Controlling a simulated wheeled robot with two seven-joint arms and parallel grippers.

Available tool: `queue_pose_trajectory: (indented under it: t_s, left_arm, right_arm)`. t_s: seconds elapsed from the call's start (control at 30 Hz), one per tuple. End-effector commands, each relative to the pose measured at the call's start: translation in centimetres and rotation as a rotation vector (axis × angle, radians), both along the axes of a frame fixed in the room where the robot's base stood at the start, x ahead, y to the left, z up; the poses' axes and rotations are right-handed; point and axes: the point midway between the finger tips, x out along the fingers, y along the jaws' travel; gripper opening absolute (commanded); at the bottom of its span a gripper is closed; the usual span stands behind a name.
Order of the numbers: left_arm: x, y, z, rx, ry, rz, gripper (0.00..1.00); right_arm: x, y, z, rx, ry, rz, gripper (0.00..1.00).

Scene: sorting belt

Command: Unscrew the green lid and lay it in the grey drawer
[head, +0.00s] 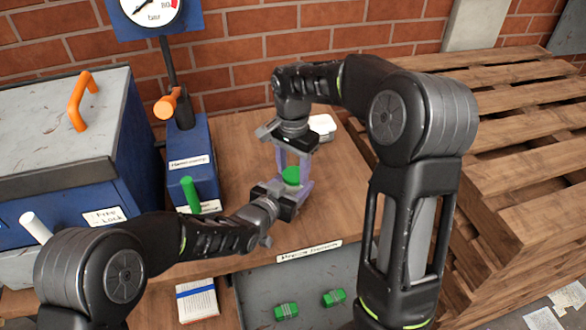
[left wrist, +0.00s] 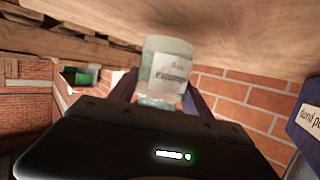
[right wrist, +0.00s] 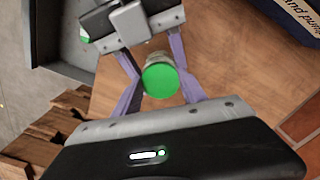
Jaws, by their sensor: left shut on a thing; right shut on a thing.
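The round green lid (head: 291,175) sits on top of a jar at the table's front part; it also shows from above in the right wrist view (right wrist: 160,80). The glass jar (left wrist: 166,68) has a white label and shows in the left wrist view. My left gripper (head: 298,192) comes from the left and is shut on the jar. My right gripper (head: 292,172) reaches down from above with its purple fingers shut on the lid's sides. The grey drawer (head: 255,290) is open below the table's front edge, holding two small green things (head: 286,311). Most of the jar is hidden in the head view.
A blue pump unit (head: 190,150) with a green handle (head: 190,195) and a blue box with a grey top (head: 60,115) stand at left. A white item (head: 322,125) lies behind my right gripper. Wooden pallets (head: 510,150) fill the right. Bare tabletop (head: 240,130) shows around the jar.

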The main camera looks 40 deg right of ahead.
Motion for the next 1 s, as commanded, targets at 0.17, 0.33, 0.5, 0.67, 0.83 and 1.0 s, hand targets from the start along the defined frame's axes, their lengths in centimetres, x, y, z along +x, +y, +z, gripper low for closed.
queue_pose_trajectory:
  t_s: [0.17, 0.33, 0.5, 0.67, 0.83, 1.0]
  left_arm:
    - [-0.02, -0.04, 0.05, -0.001, -0.001, -0.001, 0.00]
    - [-0.05, -0.06, 0.05, -0.001, -0.001, -0.001, 0.00]
    - [-0.10, -0.08, 0.05, 0.000, -0.002, -0.003, 0.00]
    - [-0.14, -0.11, 0.05, 0.000, -0.001, -0.003, 0.00]
    - [-0.19, -0.14, 0.06, -0.001, -0.001, -0.004, 0.00]
    - [-0.25, -0.17, 0.06, 0.000, -0.002, -0.006, 0.00]
  right_arm:
    - [0.00, -0.04, 0.02, 0.000, 0.000, 0.171, 0.00]
    - [0.02, -0.03, 0.05, 0.000, -0.001, 0.415, 0.00]
    - [0.04, -0.01, 0.07, -0.001, -0.002, 0.494, 0.00]
    - [0.08, 0.02, 0.08, -0.001, -0.003, 0.492, 0.00]
    - [0.11, 0.04, 0.09, -0.001, -0.004, 0.569, 0.00]
    - [0.13, 0.06, 0.12, -0.001, -0.005, 0.812, 0.00]
